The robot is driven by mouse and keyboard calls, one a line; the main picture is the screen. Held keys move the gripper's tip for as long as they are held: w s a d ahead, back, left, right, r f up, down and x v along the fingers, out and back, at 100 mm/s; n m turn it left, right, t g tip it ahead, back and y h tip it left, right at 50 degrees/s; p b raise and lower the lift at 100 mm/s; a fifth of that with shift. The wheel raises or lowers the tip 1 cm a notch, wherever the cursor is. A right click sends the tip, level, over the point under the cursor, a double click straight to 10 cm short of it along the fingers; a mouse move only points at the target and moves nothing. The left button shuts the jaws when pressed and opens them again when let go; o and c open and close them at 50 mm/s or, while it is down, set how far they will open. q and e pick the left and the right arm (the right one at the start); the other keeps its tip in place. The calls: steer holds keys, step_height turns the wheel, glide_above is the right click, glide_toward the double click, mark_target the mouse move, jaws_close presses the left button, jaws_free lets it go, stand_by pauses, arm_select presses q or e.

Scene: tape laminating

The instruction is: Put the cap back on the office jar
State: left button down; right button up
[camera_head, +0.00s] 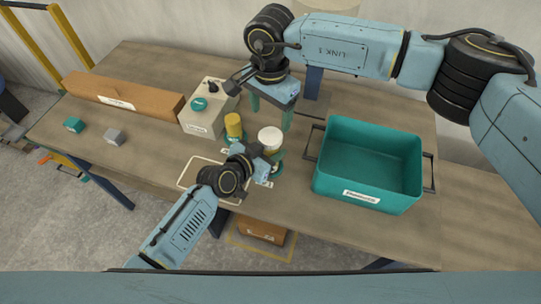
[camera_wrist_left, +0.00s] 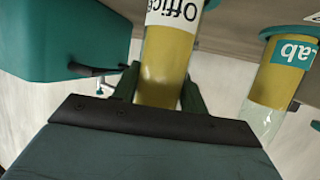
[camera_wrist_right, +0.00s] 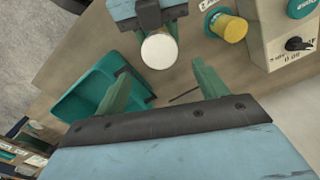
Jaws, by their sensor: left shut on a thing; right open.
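The office jar, a clear cylinder with yellow contents and a white "Office" label, stands between the fingers of my left gripper (camera_wrist_left: 160,92) in the left wrist view (camera_wrist_left: 165,58). My left gripper is shut on it. A white round top (camera_head: 270,134) shows there in the head view, and also in the right wrist view (camera_wrist_right: 159,51); I cannot tell whether it is a cap or the jar's mouth. My right gripper (camera_head: 270,111) is open and empty above and behind the jar. Its fingers are spread in the right wrist view (camera_wrist_right: 163,85), with the white top beyond them.
The yellow "Lab" jar (camera_head: 233,124) stands just left of the office jar. A cream box (camera_head: 207,117) with a knob and teal disc (camera_head: 199,104) is behind it. A teal bin (camera_head: 368,195) stands right. A long brown box (camera_head: 125,97) and two small cubes lie left.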

mark_target(271, 135)
step_height(271, 135, down, 8)
steer(key=shift+r, duration=0.2)
stand_by(0.3)
steer(key=c, duration=1)
steer(key=m, duration=0.5)
steer(key=o, duration=1.2)
steer(key=shift+c, duration=0.2)
step_height(271, 135, up, 12)
